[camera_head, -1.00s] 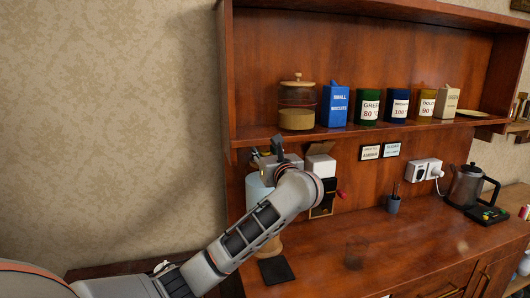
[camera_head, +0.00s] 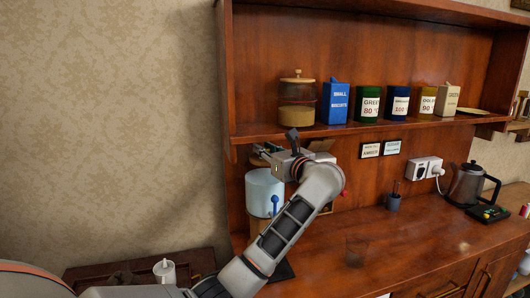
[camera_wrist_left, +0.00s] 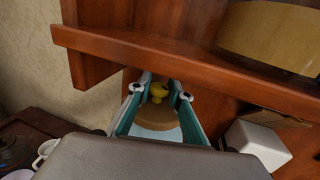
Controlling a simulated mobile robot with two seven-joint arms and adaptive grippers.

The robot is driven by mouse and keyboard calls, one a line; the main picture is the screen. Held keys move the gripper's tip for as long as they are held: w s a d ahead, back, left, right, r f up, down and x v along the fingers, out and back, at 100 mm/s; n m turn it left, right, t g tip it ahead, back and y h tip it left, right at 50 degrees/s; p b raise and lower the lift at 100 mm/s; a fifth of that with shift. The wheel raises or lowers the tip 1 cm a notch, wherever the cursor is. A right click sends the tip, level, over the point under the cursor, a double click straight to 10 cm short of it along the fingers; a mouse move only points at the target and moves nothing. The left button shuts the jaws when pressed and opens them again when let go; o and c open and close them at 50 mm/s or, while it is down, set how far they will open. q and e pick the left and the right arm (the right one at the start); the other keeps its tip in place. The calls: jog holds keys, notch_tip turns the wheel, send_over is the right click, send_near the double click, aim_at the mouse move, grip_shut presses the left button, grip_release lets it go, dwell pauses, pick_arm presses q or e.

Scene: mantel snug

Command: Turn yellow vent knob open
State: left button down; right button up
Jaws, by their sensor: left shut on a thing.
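The yellow vent knob (camera_wrist_left: 158,92) sits on a round brown lid (camera_wrist_left: 156,114) in the left wrist view. The lid tops a pale blue cylindrical container (camera_head: 262,190) with a blue tap (camera_head: 275,204) low on its front, standing against the cabinet. My left gripper (camera_wrist_left: 160,86) has its two teal-sided fingers on either side of the knob, shut on it. In the head view this gripper (camera_head: 263,152) is small above the container, and my wrist partly hides the lid and knob. My right gripper is not in view.
A wooden shelf (camera_head: 380,131) with a glass jar (camera_head: 297,100) and several tins runs just above the gripper. A white box (camera_wrist_left: 258,143) stands close by on the right in the wrist view. A kettle (camera_head: 466,186) is far right; the counter's middle is mostly clear.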

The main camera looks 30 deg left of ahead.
pick_arm(q)
jog(key=n+g+b, duration=0.1)
jog(key=g, duration=0.1)
jog(key=n+g+y+b, duration=0.1)
jog(key=n+g, duration=0.1)
jog(key=shift+f, duration=0.2)
jog(key=n+g+b, duration=0.2)
jog(key=g+b, duration=0.1)
jog(key=g, duration=0.1)
jog(key=shift+y, duration=0.4)
jog(key=shift+n+b, duration=0.3)
jog(key=shift+b, duration=0.05)
jog(key=shift+g, duration=0.4)
jog(key=shift+r+n+g+b, duration=0.2)
jog(key=shift+n+g+b, duration=0.1)
jog(key=shift+b, duration=0.1)
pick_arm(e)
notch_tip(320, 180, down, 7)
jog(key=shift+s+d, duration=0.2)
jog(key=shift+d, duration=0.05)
pick_arm(q)
jog(key=c, duration=1.9)
grip_release()
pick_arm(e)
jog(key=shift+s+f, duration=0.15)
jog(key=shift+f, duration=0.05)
